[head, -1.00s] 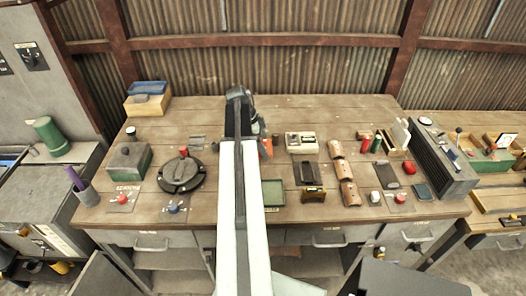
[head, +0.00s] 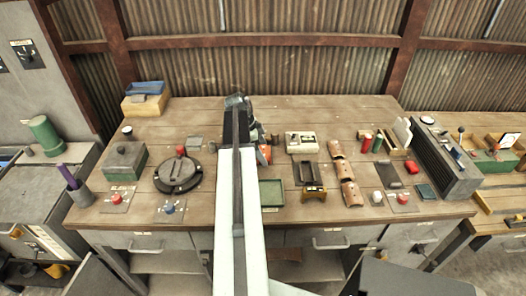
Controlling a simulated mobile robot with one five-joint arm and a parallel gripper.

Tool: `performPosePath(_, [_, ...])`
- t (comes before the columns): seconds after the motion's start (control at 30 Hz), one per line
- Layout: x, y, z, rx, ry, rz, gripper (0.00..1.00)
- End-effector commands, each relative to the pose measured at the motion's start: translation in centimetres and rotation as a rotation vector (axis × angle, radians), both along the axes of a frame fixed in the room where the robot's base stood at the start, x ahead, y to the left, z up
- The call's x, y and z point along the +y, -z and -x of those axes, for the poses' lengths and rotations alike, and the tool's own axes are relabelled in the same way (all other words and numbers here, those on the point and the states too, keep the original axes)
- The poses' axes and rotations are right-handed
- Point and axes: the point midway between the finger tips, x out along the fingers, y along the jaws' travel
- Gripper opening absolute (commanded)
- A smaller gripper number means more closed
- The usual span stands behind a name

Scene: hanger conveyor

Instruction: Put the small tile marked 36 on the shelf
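My arm reaches out over the middle of the wooden workbench. My gripper (head: 252,130) is at its far end, mostly hidden behind the arm, so its fingers and anything between them cannot be made out. I cannot read a 36 on anything. A small flat grey piece (head: 194,142) lies left of the arm, behind the round black turntable (head: 178,176); whether it is a tile I cannot tell. An orange and grey object (head: 264,152) sits just right of the arm. Which surface is the shelf is unclear; open compartments (head: 160,262) show under the bench.
A green box (head: 125,162) stands at the left and a green tray (head: 271,193) at the front middle. A cream device (head: 301,142), copper-coloured curved pieces (head: 348,193) and a dark ribbed block (head: 442,160) stand to the right. The back middle of the bench top (head: 310,110) is clear.

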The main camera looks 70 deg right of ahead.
Motion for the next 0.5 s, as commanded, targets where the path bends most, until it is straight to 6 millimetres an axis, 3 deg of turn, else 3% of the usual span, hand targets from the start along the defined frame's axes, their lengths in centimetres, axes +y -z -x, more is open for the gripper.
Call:
performPosePath(0.27, [0.1, -1.7, -0.3, 0.000, 0.000, 0.000, 1.00])
performPosePath(0.5, [0.7, -6.5, -1.9, 0.000, 0.000, -0.001, 1.00])
